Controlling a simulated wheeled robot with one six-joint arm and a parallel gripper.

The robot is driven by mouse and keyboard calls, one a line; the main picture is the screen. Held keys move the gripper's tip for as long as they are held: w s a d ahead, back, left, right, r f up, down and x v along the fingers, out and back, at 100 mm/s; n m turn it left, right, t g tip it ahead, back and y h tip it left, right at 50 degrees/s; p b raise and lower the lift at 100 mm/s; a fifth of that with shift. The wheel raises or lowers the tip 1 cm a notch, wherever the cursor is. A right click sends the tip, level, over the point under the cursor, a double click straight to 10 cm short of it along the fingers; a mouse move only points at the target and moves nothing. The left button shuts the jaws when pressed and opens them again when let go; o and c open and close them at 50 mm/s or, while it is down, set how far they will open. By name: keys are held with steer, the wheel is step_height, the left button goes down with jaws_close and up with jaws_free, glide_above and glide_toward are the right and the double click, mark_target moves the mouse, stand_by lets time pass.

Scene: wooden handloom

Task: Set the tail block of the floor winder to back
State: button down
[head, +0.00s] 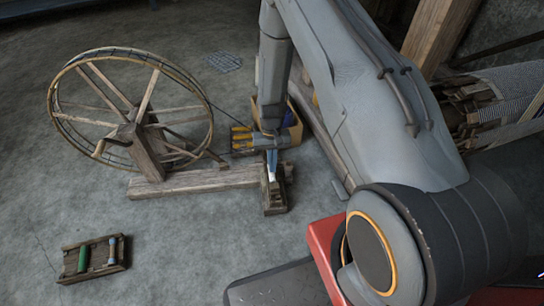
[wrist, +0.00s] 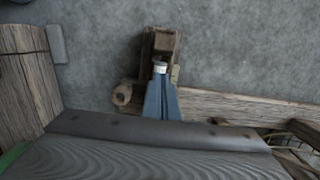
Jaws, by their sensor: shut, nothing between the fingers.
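The floor winder has a large spoked wooden wheel (head: 131,108) at left and a low wooden base beam (head: 195,182) running right from it. The dark wooden tail block (head: 274,198) stands at the beam's right end. In the wrist view the tail block (wrist: 161,42) is at top centre, with the beam (wrist: 230,106) leading right. My gripper (head: 271,177) reaches down over the tail block with its blue fingers shut and empty. In the wrist view its pale fingertips (wrist: 160,68) are at the block's near part; I cannot tell whether they touch it. The fingers hide part of the block.
A small wooden tray (head: 69,268) with spools lies on the floor at lower left. A box (head: 293,134) of goods stands just behind my gripper. The loom's timber and warp (head: 510,90) are at right.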

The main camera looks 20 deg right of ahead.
mark_target(274, 188)
steer(key=shift+s+a+f, duration=0.15)
steer(key=shift+s+f, duration=0.2)
steer(key=shift+s, duration=0.45)
steer(key=shift+s+a+f, duration=0.15)
steer(key=shift+s+f, duration=0.2)
steer(key=shift+s, duration=0.45)
steer(key=shift+s, duration=0.1)
